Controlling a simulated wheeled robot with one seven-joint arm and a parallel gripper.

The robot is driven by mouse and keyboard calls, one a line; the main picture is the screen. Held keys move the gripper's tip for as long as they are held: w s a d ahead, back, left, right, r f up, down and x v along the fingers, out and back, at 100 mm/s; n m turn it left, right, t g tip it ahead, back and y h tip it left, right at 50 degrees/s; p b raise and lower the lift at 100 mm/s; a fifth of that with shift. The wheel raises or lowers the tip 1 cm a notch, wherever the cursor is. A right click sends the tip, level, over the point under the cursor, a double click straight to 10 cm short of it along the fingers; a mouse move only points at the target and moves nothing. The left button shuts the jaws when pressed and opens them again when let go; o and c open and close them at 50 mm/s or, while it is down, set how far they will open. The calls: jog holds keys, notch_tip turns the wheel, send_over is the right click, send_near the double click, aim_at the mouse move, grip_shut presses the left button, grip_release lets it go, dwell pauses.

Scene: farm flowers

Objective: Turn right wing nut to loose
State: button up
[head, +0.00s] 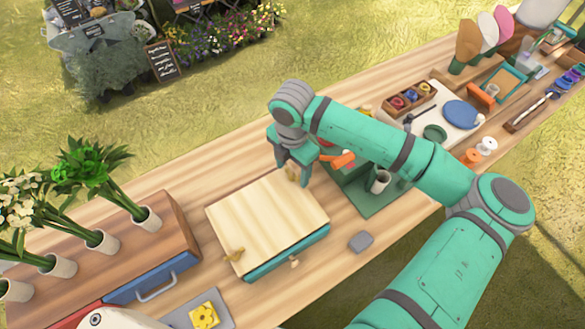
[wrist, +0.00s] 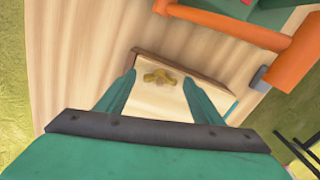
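A flower press with a pale wooden top board (head: 262,222) and a teal lower part lies on the table. The right wing nut (head: 291,174), brass-coloured, is at the board's far right corner, partly hidden by my gripper. The left wing nut (head: 234,256) is at the near left corner. My gripper (head: 293,177) is over the right wing nut with its fingers apart. In the wrist view, the right wing nut (wrist: 157,78) lies between and just beyond the open fingertips (wrist: 160,84), its wings roughly across the gap. I see no finger touching it.
An orange-handled tool (head: 343,160) is close on the right of my gripper. A green mat with a metal cup (head: 379,181) lies further right. A grey block (head: 361,242) sits right of the press. Potted flowers on a wooden drawer box (head: 178,222) stand left.

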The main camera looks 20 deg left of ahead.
jog(key=c, duration=1)
